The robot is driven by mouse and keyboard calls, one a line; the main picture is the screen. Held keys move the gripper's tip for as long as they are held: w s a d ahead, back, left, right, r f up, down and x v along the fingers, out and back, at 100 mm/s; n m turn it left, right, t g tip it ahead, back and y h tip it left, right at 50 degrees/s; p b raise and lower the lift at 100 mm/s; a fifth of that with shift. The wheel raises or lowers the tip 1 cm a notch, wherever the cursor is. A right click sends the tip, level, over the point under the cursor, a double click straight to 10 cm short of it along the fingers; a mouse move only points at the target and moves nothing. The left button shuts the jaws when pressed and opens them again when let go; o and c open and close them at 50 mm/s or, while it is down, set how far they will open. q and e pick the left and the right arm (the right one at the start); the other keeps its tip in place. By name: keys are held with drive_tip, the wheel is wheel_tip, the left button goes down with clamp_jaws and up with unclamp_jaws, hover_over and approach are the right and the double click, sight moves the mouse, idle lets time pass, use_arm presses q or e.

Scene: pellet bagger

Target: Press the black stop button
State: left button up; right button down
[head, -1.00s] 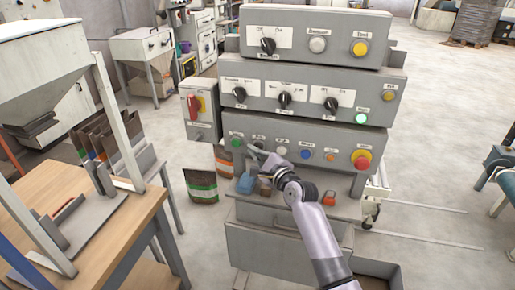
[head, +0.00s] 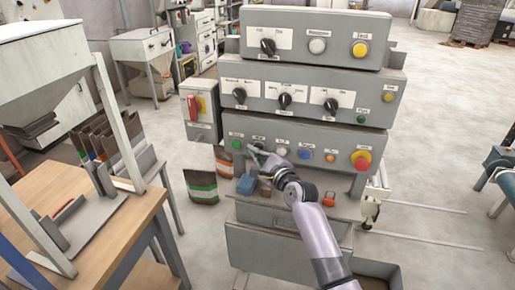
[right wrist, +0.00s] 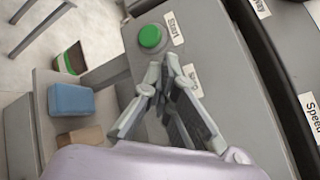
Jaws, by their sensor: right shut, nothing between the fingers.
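The black stop button itself is hidden behind my right gripper's fingertips. Its small label (head: 259,138) shows just above them on the lowest panel (head: 330,141) of the grey console. My right gripper (head: 254,152) is shut and empty, with its tips at the panel face, right of the green start button (head: 236,144). In the right wrist view the shut fingertips (right wrist: 163,76) are at the panel beside the green start button (right wrist: 150,37), over a partly covered label (right wrist: 193,82). I cannot see the contact itself. My left gripper is out of view.
To the right in the same row are a white button (head: 282,152), a blue button (head: 305,154) and a red emergency knob (head: 361,160). A blue block (head: 246,184) and a brown block (head: 265,188) lie on the ledge below. A wooden table (head: 130,225) stands left.

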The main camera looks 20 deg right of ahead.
drive_tip(key=shift+s+a+p, duration=0.35)
drive_tip(key=shift+s, duration=0.15)
drive_tip(key=s+a+p, duration=0.3)
drive_tip(key=s+p, duration=0.1)
drive_tip(key=s, duration=0.1)
drive_tip(key=shift+a+p, duration=0.2)
drive_tip(key=shift+p, duration=0.1)
